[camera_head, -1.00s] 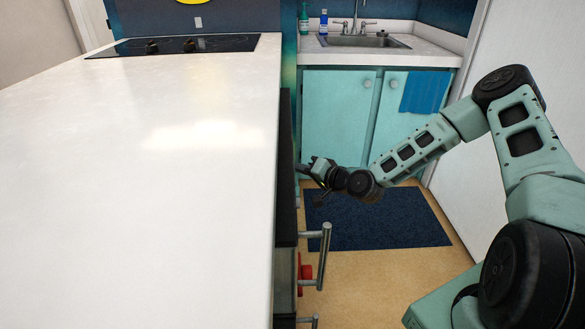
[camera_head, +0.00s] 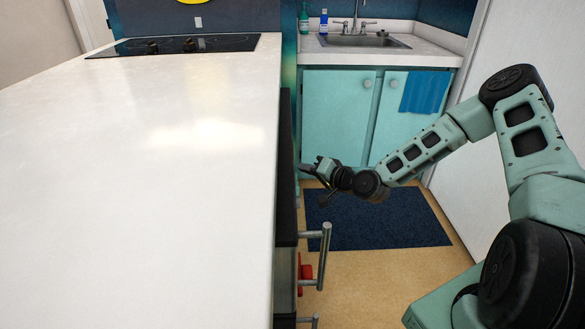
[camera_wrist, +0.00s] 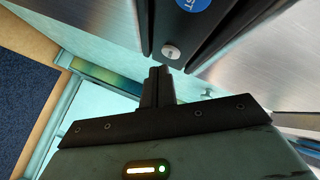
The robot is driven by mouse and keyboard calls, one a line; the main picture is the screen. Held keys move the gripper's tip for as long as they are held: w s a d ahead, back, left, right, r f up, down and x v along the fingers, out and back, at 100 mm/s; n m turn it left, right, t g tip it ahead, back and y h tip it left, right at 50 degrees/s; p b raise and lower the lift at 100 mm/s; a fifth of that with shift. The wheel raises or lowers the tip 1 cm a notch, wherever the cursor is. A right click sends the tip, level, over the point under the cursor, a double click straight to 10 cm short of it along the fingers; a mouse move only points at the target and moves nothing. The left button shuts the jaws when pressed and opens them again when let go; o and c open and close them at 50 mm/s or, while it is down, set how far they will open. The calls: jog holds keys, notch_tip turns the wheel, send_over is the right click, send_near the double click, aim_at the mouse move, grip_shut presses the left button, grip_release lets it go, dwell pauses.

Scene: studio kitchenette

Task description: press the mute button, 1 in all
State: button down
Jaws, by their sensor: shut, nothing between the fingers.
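In the wrist view a small round pale button (camera_wrist: 172,52) sits on a dark strip between steel panels. I cannot read a label that says it is the mute button. A blue round label (camera_wrist: 195,3) ending in "ST" is just above it, cut off by the frame's top edge. My gripper (camera_wrist: 161,72) is shut and empty, its tips pointing at the strip just below the button; I see no clear contact. In the head view my gripper (camera_head: 303,168) is beside the dark right side of the counter, where the button is hidden.
The white counter (camera_head: 130,190) fills the left, with a black cooktop (camera_head: 185,45) at its far end. A metal handle (camera_head: 324,258) and a red object (camera_head: 305,279) stick out on its right side. A blue mat (camera_head: 380,222) lies on the floor before the sink cabinet (camera_head: 337,115).

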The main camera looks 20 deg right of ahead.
jog(key=shift+s+d, duration=0.3)
jog(key=shift+d, duration=0.45)
jog(key=shift+s+d, duration=0.35)
jog(key=shift+d, duration=0.45)
jog(key=shift+s+d, duration=0.3)
jog(key=shift+d, duration=0.45)
